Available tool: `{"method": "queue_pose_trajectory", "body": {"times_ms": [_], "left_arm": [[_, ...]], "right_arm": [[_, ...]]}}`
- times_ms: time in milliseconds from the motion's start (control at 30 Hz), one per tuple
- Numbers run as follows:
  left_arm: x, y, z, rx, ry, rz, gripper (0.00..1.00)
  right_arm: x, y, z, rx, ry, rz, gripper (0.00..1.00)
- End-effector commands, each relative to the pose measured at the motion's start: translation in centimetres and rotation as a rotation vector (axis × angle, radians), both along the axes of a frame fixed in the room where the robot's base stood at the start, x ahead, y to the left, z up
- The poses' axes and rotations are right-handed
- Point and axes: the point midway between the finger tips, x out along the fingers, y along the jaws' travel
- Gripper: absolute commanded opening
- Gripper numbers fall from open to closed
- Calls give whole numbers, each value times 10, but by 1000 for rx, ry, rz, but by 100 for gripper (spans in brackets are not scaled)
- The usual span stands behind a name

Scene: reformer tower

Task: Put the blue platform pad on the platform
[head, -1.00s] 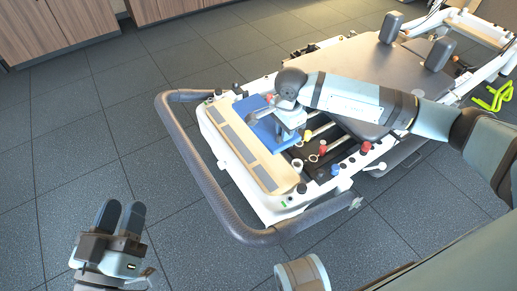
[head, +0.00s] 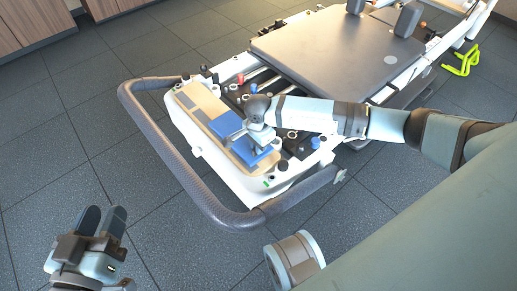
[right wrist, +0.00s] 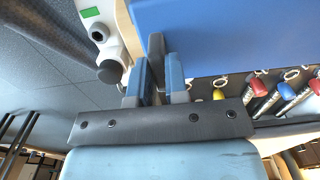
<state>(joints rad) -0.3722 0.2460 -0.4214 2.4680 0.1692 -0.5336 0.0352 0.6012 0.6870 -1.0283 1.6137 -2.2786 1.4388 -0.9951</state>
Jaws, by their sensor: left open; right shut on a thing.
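The blue platform pad (head: 226,125) is a flat blue rectangle over the wooden platform (head: 186,100) at the near end of the reformer. My right gripper (head: 260,143) is shut on the pad and hides its middle. In the right wrist view the pad (right wrist: 235,35) fills the upper right, with its edge by the fingers (right wrist: 159,75). I cannot tell whether the pad touches the platform. My left gripper (head: 101,222) is open and empty over the floor at the lower left.
A dark curved rail (head: 150,130) wraps around the platform end. Springs with red, yellow and blue ends (right wrist: 258,86) lie beside the platform. The padded carriage (head: 325,50) is behind, and a green bracket (head: 460,60) lies far right. The left floor is free.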

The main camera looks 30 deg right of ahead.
Motion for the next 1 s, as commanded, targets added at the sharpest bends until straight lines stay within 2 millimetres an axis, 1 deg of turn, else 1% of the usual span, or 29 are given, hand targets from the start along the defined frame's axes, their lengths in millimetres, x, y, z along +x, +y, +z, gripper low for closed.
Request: {"method": "queue_pose_trajectory", "body": {"times_ms": [33,67,200,400,433,533,833,933,1000], "left_arm": [[2,1,-1,12,-20,0,43],[3,2,0,16,-28,0,43],[3,2,2,19,-34,0,43],[2,2,0,19,-33,1,43],[2,2,0,21,-36,1,43],[2,2,1,20,-37,1,43],[3,2,3,19,-38,0,43],[3,1,7,12,-27,-2,43],[2,0,10,2,-8,-5,43]], "right_arm": [[0,0,-9,0,0,-1,0],[0,0,-11,0,0,-1,0],[0,0,-9,0,-1,0,0],[0,0,-13,-1,-1,0,0],[0,0,-13,-1,0,0,16],[0,0,-12,0,0,0,39],[0,0,-10,0,0,0,40],[1,0,0,-1,-2,0,40],[1,0,12,0,-3,1,40]]}}
